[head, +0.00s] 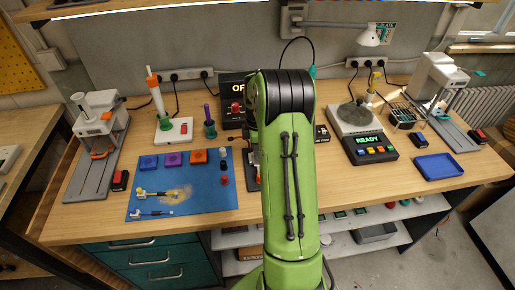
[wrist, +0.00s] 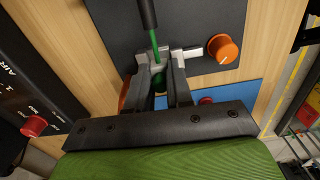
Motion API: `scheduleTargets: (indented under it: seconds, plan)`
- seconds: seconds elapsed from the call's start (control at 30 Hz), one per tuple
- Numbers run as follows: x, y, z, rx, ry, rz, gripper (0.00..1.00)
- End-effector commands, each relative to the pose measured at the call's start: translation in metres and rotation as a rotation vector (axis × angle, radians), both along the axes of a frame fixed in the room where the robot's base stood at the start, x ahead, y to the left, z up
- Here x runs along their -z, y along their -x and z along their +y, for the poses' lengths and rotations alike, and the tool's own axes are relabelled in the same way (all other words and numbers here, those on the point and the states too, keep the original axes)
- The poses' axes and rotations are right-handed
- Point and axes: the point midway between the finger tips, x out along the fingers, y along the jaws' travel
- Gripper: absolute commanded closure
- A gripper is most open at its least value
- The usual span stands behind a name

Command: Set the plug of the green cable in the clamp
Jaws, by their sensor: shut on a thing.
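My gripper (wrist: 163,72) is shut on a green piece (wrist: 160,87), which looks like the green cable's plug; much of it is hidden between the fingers. A thin green length (wrist: 154,46) with a black sleeve (wrist: 147,13) runs up from the fingertips in the wrist view. The clamp (wrist: 186,53) has pale metal jaws and an orange knob (wrist: 222,48) on a dark plate (wrist: 205,17). The fingertips are right at the jaws; I cannot tell whether the plug sits between them. In the head view my arm hides the gripper and most of the clamp.
A blue mat (head: 190,203) with small parts and colored blocks lies left of the clamp. A display reading READY (head: 370,149) and a blue tray (head: 439,166) are on the right. A panel with a red knob (wrist: 33,126) is close by in the wrist view.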

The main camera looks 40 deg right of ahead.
Motion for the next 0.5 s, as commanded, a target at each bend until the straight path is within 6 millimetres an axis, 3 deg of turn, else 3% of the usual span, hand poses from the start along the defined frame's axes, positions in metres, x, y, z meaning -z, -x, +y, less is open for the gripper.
scheduleTargets:
  seconds: [0.5]
  plan:
    - [0.0037,-0.0002,0.0004,0.000,0.000,0.000,0.97]
